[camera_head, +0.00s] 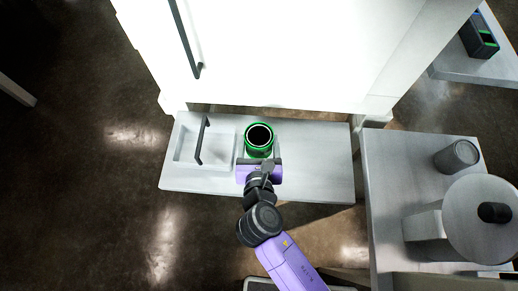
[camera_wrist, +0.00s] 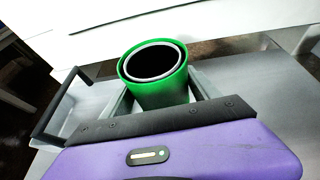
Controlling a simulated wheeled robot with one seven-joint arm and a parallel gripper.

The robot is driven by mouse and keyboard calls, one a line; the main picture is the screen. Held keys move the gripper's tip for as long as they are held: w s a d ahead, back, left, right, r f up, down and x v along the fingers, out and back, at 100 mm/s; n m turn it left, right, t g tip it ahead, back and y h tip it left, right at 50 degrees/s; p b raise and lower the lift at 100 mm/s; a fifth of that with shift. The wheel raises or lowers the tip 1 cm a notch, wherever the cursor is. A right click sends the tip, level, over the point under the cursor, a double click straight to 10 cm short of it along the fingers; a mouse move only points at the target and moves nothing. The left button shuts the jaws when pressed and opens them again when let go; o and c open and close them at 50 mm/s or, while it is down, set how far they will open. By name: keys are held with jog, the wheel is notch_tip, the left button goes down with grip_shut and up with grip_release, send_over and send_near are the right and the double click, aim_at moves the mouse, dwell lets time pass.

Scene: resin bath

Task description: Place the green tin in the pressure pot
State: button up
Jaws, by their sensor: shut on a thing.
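The green tin (camera_head: 257,152) is an open-topped green cylinder with a dark inside. It is upright over the grey bench, close to the white cabinet front. It also shows in the wrist view (camera_wrist: 162,97), with a pale ring inside its rim. My gripper (camera_head: 259,148) is shut on the tin, one finger on each side. I cannot tell whether the tin's base touches the bench, as the gripper hides it. A large grey round vessel with a black knob on top (camera_head: 470,232), probably the pressure pot, stands on the right-hand table.
A shallow tray (camera_head: 221,150) with a dark upright handle (camera_head: 200,139) lies left of the tin. A small grey cylinder (camera_head: 456,157) stands on the right table (camera_head: 393,170). The white cabinet (camera_head: 270,50) bounds the bench (camera_head: 325,165) behind. The bench right of the tin is clear.

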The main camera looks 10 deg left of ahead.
jog(key=shift+f+b, duration=0.6)
jog(key=shift+f, duration=1.45)
jog(key=shift+f, duration=0.2)
jog(key=o, duration=1.9)
jog(key=shift+r, duration=0.2)
jog(key=v, duration=1.2)
jog(key=shift+d+p, duration=0.1)
jog(key=shift+p, duration=0.3)
